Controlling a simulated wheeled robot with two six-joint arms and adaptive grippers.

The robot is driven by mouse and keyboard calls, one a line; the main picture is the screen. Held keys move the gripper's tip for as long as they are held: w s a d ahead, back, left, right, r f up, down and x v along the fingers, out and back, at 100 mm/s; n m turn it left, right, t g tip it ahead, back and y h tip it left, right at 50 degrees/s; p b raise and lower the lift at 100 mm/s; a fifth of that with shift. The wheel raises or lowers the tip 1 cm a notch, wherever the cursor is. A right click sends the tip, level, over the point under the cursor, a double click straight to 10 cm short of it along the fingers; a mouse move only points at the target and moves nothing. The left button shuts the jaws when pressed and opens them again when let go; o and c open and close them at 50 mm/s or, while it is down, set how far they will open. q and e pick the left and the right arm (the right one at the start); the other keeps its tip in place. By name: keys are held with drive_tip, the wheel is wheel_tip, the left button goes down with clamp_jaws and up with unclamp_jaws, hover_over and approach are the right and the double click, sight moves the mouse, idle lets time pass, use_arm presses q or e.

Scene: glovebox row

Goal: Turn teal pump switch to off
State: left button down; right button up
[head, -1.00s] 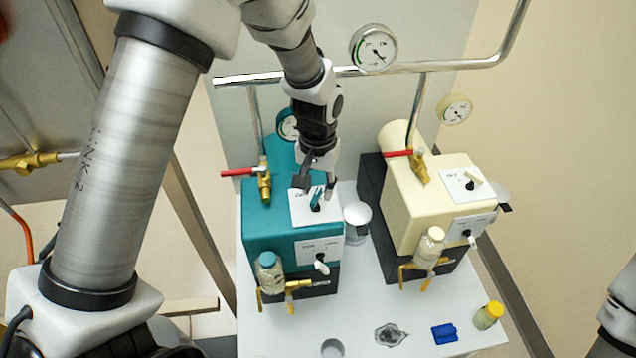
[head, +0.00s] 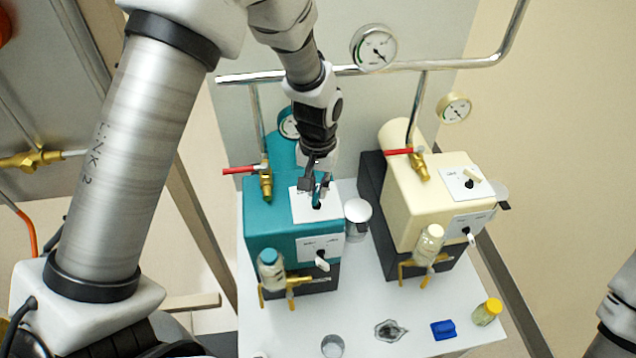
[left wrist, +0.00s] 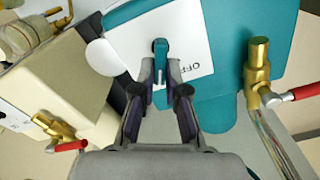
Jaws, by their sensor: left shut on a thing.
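The teal pump (head: 270,230) stands on the left of the white bench. On its top is a white plate with a teal switch lever (head: 320,193). My left gripper (head: 318,186) reaches down from above and is shut on this lever. In the left wrist view the lever (left wrist: 160,50) stands between the fingertips (left wrist: 160,72), with OFF lettering (left wrist: 202,69) on the plate at its right. Which way the switch points is partly hidden by the fingers. My right gripper is not in view.
A cream pump (head: 430,200) stands to the right. A lidded jar (head: 357,215) is between the pumps. Red-handled brass valves (head: 265,180) and gauges (head: 374,48) are near. A blue piece (head: 443,329) and a yellow-capped vial (head: 487,312) lie at the front.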

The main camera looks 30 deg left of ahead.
use_arm(q)
drive_tip(key=n+p, duration=0.1)
drive_tip(key=n, duration=0.1)
drive_tip(key=shift+a+n, duration=0.1)
drive_tip(key=shift+n, duration=0.2)
drive_tip(key=shift+a+n+p, duration=0.1)
drive_tip(key=shift+n+p, duration=0.55)
drive_tip(key=shift+n, duration=0.45)
drive_tip(key=c, duration=1.3)
unclamp_jaws()
drive_tip(key=shift+c, duration=0.2)
drive_tip(key=shift+o, duration=0.7)
drive_tip(key=shift+f, duration=0.1)
wheel_tip(320, 180, up, 12)
